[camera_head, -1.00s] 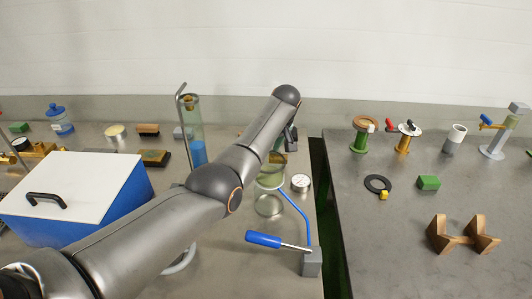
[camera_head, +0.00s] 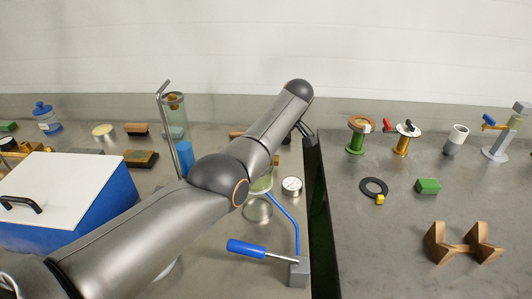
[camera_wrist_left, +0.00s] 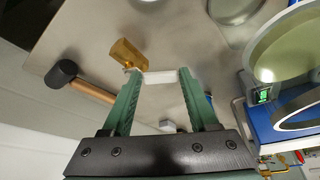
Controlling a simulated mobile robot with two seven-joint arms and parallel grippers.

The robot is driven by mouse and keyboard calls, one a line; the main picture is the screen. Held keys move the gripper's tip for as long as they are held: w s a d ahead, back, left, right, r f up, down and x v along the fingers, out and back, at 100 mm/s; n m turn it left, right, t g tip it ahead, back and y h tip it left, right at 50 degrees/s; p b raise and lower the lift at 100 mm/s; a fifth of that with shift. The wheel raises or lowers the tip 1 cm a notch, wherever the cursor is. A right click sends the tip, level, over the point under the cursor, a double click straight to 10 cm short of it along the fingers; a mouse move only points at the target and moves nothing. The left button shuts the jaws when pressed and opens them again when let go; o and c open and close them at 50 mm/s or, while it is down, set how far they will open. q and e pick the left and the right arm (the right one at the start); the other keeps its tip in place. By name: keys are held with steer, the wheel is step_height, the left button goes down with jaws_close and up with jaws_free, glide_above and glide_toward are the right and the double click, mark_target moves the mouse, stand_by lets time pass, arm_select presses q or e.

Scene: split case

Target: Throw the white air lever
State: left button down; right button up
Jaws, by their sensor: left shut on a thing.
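The white air lever (camera_wrist_left: 160,77) shows in the left wrist view as a short white bar between my fingertips, beside a brass body (camera_wrist_left: 128,52). My left gripper (camera_wrist_left: 160,84) has its two green fingers on either side of the white bar and is shut on it. In the head view my left arm reaches over the left bench to its right edge. The arm hides the fingertips and the lever there. A small brass part (camera_head: 277,160) shows just beside the arm. My right gripper is in neither view.
A blue-handled lever (camera_head: 246,247) on a grey block, a dial gauge (camera_head: 292,186) and a glass cylinder (camera_head: 175,115) stand around my arm. A blue case with a white lid (camera_head: 75,180) is at left. A black mallet (camera_wrist_left: 62,72) lies near the gripper. A dark gap separates the benches.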

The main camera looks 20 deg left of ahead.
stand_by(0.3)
arm_select(q)
steer(key=shift+c, duration=0.8)
jaws_free()
steer(key=v, duration=1.2)
steer(key=shift+r, duration=0.3)
steer(key=shift+c, duration=0.2)
